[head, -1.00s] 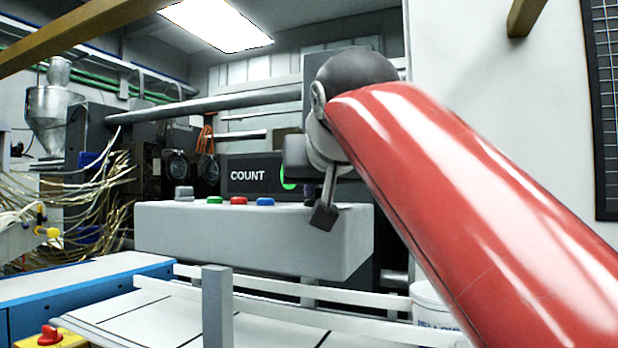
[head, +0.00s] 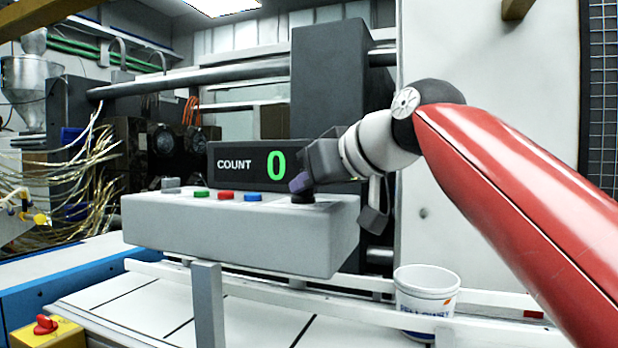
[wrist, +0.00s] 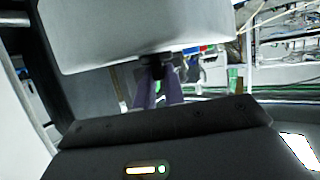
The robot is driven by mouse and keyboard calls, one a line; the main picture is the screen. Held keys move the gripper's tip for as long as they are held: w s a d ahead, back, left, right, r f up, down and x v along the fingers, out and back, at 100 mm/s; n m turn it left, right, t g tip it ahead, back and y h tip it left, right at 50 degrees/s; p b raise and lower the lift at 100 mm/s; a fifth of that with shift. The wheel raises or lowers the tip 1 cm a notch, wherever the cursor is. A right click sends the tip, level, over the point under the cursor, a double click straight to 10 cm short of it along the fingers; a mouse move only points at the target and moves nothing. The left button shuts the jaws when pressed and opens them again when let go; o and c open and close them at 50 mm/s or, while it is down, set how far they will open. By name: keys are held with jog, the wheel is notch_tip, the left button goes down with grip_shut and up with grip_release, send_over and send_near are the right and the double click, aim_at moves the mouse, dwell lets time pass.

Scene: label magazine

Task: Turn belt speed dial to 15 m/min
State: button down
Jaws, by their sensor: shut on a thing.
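The belt speed dial (head: 303,197) is a small black knob at the right end of the top of the grey control box (head: 230,235). My gripper (head: 300,184), with purple fingers, comes in from the right and is shut on the dial. In the wrist view the two purple fingers (wrist: 160,88) stand on either side of the black dial (wrist: 161,68), beside the grey box (wrist: 140,35). The dial's markings and pointer cannot be read in either view.
Grey, green, red and blue buttons (head: 223,196) line the box top left of the dial. Behind them a COUNT display (head: 235,165) reads 0. A white bucket (head: 428,300) stands at lower right. A red knob on a yellow box (head: 55,335) is at lower left.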

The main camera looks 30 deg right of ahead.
jog(key=c, duration=1.5)
grip_release()
jog(key=v, duration=0.7)
jog(key=shift+s+r, duration=0.1)
jog(key=shift+s, duration=0.25)
jog(key=shift+s, duration=0.1)
